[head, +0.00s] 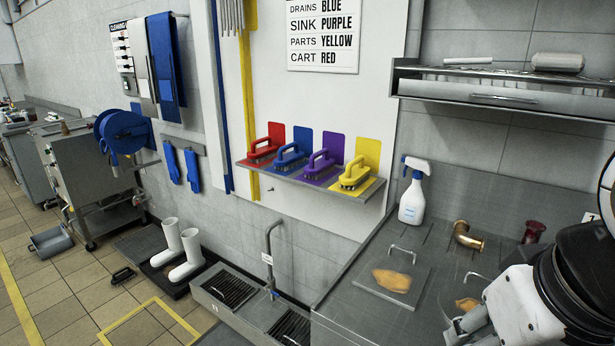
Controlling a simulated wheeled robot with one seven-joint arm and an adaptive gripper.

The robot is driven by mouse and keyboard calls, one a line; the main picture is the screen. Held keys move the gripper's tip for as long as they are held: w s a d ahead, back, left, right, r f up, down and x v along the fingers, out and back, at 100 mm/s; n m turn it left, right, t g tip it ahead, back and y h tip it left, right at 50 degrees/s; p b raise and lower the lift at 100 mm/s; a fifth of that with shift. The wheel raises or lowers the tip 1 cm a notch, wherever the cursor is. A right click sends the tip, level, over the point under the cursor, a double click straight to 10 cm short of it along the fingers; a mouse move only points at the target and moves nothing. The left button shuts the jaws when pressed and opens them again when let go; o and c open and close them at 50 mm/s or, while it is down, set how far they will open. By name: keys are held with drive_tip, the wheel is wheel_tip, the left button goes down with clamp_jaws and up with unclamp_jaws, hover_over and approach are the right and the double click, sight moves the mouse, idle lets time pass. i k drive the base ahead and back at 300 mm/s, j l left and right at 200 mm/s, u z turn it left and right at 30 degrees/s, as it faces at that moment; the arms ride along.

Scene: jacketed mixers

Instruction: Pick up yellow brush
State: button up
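The yellow brush (354,174) sits at the right end of a grey wall shelf (318,184), on a yellow patch with a yellow panel behind it. A purple brush (319,163), a blue brush (290,155) and a red brush (263,149) stand in a row to its left on the same shelf. My gripper (467,328) is partly in view at the lower right, over the steel counter and well apart from the yellow brush. Its fingertips are cut off or unclear, so its opening cannot be told.
A white spray bottle (413,193) stands on the steel counter (372,318), right of the shelf. A brass elbow (466,236) and a dark red fitting (533,232) lie farther right. A tap (269,258) rises from the sink below the shelf. The space before the brushes looks clear.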

sight(355, 175)
drive_tip(key=i+j+u, duration=0.15)
drive_tip(key=j+u, duration=0.25)
drive_tip(key=i+j+u, duration=0.2)
drive_tip(key=j+u, duration=0.2)
drive_tip(key=i+j+u, duration=0.2)
drive_tip(key=u, duration=0.2)
drive_tip(key=i+j, duration=0.1)
drive_tip(key=i, duration=0.25)
drive_tip(key=i+j+u, duration=0.15)
drive_tip(key=i, duration=0.2)
drive_tip(key=i+z, duration=0.3)
drive_tip(key=z, duration=0.15)
drive_tip(key=i+z, duration=0.4)
drive_tip(key=i+j+z, duration=0.2)
drive_tip(key=z, duration=0.25)
drive_tip(key=i+j+z, duration=0.15)
drive_tip(key=i+z, duration=0.25)
drive_tip(key=i+j+z, duration=0.6)
drive_tip(key=z, duration=0.15)
